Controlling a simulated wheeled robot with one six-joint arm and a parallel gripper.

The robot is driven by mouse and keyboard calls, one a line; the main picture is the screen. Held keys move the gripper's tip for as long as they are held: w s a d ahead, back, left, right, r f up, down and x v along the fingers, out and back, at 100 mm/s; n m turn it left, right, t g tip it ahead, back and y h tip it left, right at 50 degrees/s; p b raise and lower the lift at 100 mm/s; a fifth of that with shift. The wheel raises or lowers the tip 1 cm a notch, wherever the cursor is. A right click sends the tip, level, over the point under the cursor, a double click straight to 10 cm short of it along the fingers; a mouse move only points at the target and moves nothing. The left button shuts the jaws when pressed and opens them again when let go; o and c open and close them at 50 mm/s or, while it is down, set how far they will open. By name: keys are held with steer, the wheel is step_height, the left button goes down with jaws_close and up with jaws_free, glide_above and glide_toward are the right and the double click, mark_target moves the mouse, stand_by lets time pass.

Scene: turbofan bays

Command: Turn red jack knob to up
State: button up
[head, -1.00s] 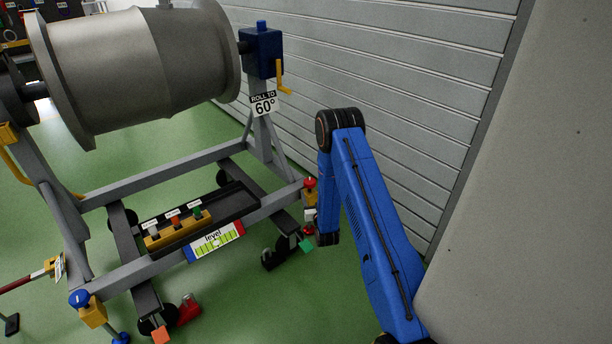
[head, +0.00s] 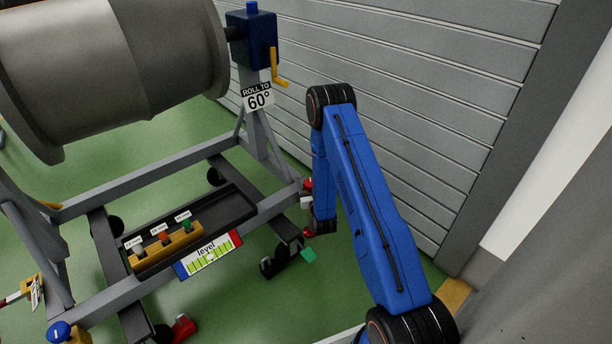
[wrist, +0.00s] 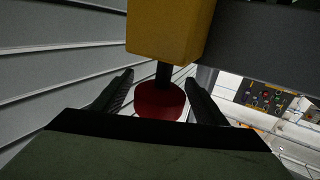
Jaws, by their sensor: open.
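In the wrist view a round red knob (wrist: 160,100) sits on a dark stem below a yellow block (wrist: 170,30). My gripper (wrist: 161,82) is open, with one black finger on each side of the red knob. Gaps seem to show between knob and fingers. In the head view, red jack parts show beside my wrist: a red top (head: 308,184) at the stand's right corner and a red piece (head: 309,232) lower down. I cannot tell which of them is between my fingers. The fingers are hidden in the head view.
The grey stand carries a large engine drum (head: 110,65). A level gauge (head: 208,257) is on its front rail, beside a tray (head: 238,204) with a yellow button block (head: 165,249). A blue-topped jack (head: 60,331) stands at lower left. A slatted wall (head: 420,110) is close behind my arm.

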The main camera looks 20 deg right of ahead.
steer(key=shift+w, duration=0.35)
steer(key=c, duration=1)
steer(key=shift+c, duration=0.2)
steer(key=shift+n+y, duration=0.4)
steer(key=shift+y, duration=0.2)
